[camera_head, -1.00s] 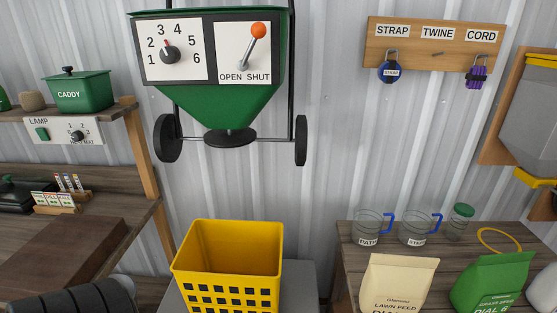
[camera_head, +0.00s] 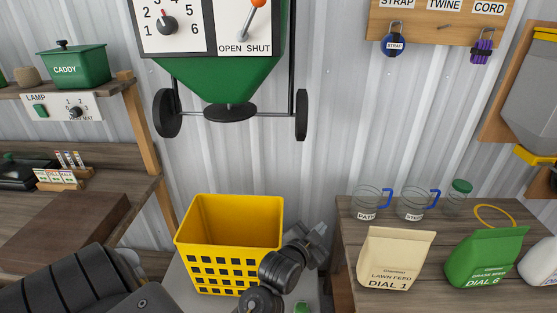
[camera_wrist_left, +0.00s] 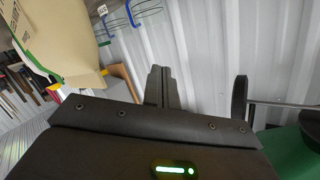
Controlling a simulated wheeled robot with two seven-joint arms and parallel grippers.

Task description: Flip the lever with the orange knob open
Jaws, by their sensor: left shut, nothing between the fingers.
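The orange knob (camera_head: 258,3) is cut by the top edge of the head view. Its metal lever (camera_head: 253,21) leans up and to the right, towards SHUT, on a white panel marked OPEN and SHUT. The panel is on the green hopper (camera_head: 228,84). My left gripper (camera_head: 318,232) is low in the head view, right of the yellow crate, well below and apart from the lever. Its fingers (camera_wrist_left: 161,83) are shut and empty in the left wrist view. My right gripper is not in view.
A numbered dial (camera_head: 166,23) sits left of the lever. The yellow crate (camera_head: 228,238) stands below the hopper, near my left arm. The right bench (camera_head: 340,262) holds clear jugs and bags. A shelf with a green caddy (camera_head: 75,68) is at left. Corrugated wall is clear between hopper and bench.

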